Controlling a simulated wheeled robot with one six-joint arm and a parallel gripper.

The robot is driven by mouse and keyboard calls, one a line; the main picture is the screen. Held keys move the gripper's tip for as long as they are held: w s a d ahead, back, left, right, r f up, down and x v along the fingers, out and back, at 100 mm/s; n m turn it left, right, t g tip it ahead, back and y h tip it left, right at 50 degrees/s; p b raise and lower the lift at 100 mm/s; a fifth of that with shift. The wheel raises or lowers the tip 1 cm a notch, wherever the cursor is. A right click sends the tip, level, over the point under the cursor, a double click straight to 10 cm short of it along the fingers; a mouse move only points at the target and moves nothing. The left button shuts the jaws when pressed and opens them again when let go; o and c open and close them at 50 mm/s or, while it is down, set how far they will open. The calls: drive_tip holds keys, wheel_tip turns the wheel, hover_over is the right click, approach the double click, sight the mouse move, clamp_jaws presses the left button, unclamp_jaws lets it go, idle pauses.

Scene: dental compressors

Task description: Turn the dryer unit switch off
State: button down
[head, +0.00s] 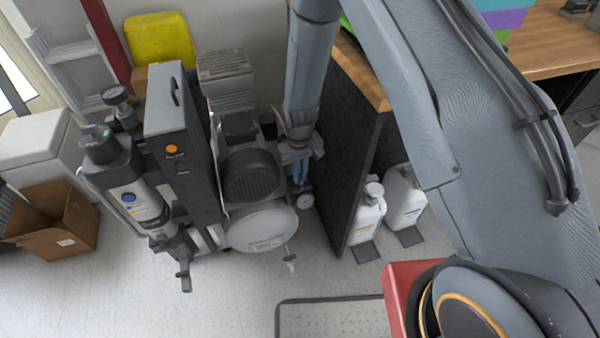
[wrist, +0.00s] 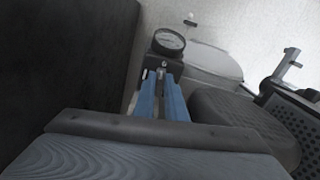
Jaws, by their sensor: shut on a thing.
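My gripper (head: 299,180) reaches down between the compressor's right side and the dark panel of the bench. In the wrist view its blue fingers (wrist: 161,88) are close together, shut on a small light metal switch lever (wrist: 161,72). The lever stands on a black box (wrist: 153,70) beside a round white-faced gauge (wrist: 169,40). The gauge also shows in the head view (head: 305,201), just below the fingers. In the head view my gripper hides the lever and most of the box. The lever's exact position is hard to tell.
The compressor has a dark ribbed motor (head: 250,175) and a pale tank (head: 262,228) close left of my gripper. The bench's dark side panel (head: 345,150) is close on the right. A tall dark cabinet (head: 178,140) with an orange button stands left. White jugs (head: 367,213) stand under the bench.

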drive_tip(key=shift+m, duration=0.9)
drive_tip(key=c, duration=1.8)
unclamp_jaws()
drive_tip(key=shift+r, duration=0.15)
wheel_tip(320, 180, up, 8)
drive_tip(key=shift+f+p, duration=0.2)
drive_tip(key=shift+p, duration=0.2)
